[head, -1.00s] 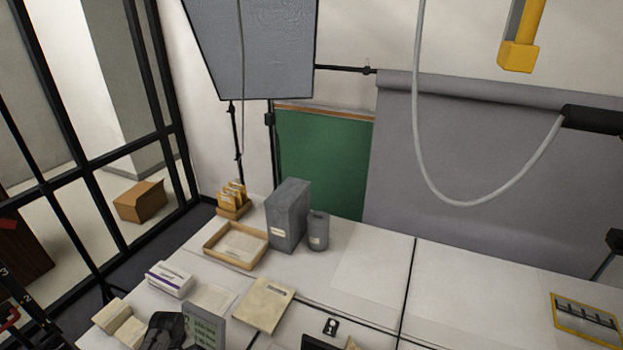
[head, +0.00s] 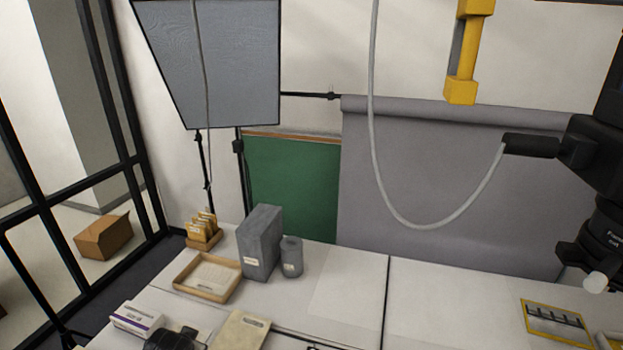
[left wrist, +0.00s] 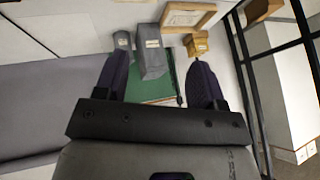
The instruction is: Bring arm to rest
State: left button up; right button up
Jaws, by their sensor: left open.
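My left gripper (left wrist: 160,80) shows in the left wrist view with its two dark fingers apart. Nothing is held between them. Past the fingers, that view shows a grey box (left wrist: 151,58), a grey cylinder (left wrist: 122,41) and the green panel (left wrist: 150,88), all apart from the gripper. In the head view, a dark shape at the bottom left edge is cut off, and I cannot tell whether it is my left gripper. My right gripper is not in view.
The grey box (head: 260,243) and cylinder (head: 291,257) stand on the white table (head: 350,290) near a shallow wooden tray (head: 183,287) and a small file holder (head: 205,232). A softbox (head: 212,60) stands behind. A cable (head: 371,130) hangs down. The table's middle is clear.

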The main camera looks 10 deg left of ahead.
pick_arm(q)
jog(key=s+d+r+m+t+h+p, duration=0.1)
jog(key=s+d+r+m+h+p, duration=0.25)
jog(key=s+d, duration=1.4)
jog(key=s+d+f+n+g+p, duration=0.1)
jog(key=s+f+g+p, duration=0.2)
jog(key=s, duration=1.1)
jog(key=shift+f+n, duration=0.35)
jog(key=shift+f, duration=0.2)
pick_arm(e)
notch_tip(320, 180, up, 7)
pick_arm(q)
jog(key=shift+w, duration=0.1)
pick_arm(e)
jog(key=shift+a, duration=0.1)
pick_arm(q)
jog(key=shift+d, duration=0.1)
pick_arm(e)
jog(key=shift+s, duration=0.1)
